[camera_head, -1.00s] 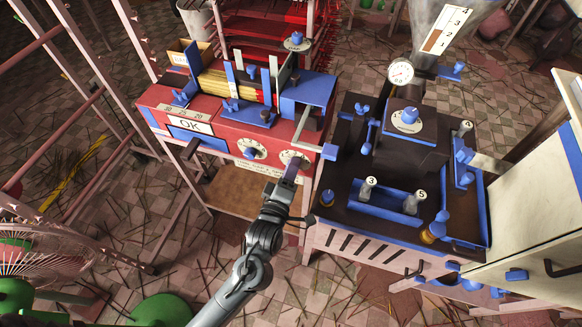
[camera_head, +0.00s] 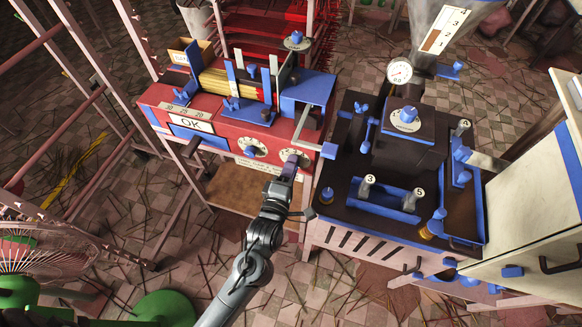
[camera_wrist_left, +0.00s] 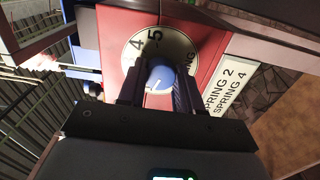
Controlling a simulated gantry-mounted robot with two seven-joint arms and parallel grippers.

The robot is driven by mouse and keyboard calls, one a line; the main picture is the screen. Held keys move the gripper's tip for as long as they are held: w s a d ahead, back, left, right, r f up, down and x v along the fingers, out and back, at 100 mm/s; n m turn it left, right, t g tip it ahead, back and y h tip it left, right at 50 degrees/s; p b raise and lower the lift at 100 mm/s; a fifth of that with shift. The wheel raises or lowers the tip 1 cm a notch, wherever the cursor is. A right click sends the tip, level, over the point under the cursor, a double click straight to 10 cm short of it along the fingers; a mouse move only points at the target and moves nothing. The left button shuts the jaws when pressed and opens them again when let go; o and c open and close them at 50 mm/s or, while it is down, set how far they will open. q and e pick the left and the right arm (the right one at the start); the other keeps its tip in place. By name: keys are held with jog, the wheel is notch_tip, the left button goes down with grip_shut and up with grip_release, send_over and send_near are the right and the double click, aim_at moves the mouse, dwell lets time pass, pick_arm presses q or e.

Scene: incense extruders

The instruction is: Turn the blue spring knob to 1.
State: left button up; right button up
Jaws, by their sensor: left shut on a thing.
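The blue spring knob (camera_wrist_left: 162,75) sits at the centre of a round white dial (camera_wrist_left: 183,47) on the red front panel in the left wrist view. The dial shows 4, 5 and part of the word SPRING; its other marks are hidden by my fingers. A pale line shows on the knob's lower part, but I cannot tell which number it meets. My left gripper (camera_wrist_left: 155,92) is shut on the knob, one finger on each side. In the head view, my left gripper (camera_head: 290,167) covers the knob at the right of the red machine (camera_head: 213,142). My right gripper is out of view.
A second dial with a blue knob (camera_head: 250,151) is just left of my gripper. A label plate (camera_wrist_left: 222,88) reads SPRING 2, SPRING 4. A black and blue machine (camera_head: 395,180) stands close to the right. The floor in front is open.

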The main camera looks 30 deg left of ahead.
pick_arm(q)
jog(key=o, duration=1)
jog(key=shift+o, duration=0.2)
jog(key=shift+s, duration=0.1)
jog(key=s+d+p, duration=0.1)
jog(key=s+p, duration=0.1)
jog(key=s, duration=0.8)
jog(key=shift+s+d+p, duration=0.3)
jog(key=shift+d+p, duration=0.05)
